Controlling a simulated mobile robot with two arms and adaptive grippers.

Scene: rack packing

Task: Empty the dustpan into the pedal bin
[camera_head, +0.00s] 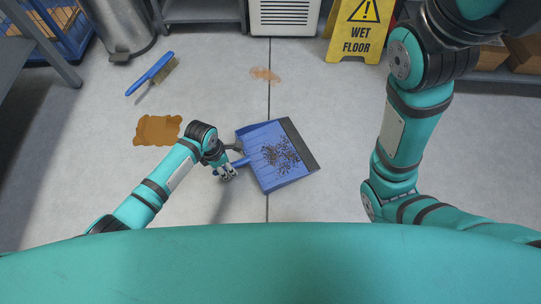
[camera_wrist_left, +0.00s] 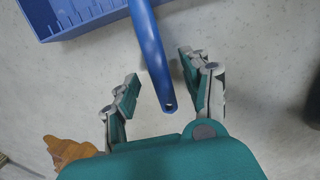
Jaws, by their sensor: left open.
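The blue dustpan (camera_head: 255,137) lies on the floor in the middle of the head view, with dark debris (camera_head: 281,156) in its pan and its handle towards the left. My left gripper (camera_head: 227,173) is at the handle end. In the left wrist view the handle (camera_wrist_left: 149,50) runs between the two open fingers of the left gripper (camera_wrist_left: 158,88), apart from both. The pedal bin (camera_head: 123,26), a metal cylinder, stands at the top left; its top is out of view. My right arm shows at the right, but its gripper is out of view.
A blue brush (camera_head: 150,74) and a brown spill (camera_head: 158,130) lie on the floor to the left. A smaller stain (camera_head: 265,74) is further back. A yellow wet floor sign (camera_head: 357,32) stands at the back, beside a white vented unit (camera_head: 285,17). Shelving (camera_head: 203,10) stands behind.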

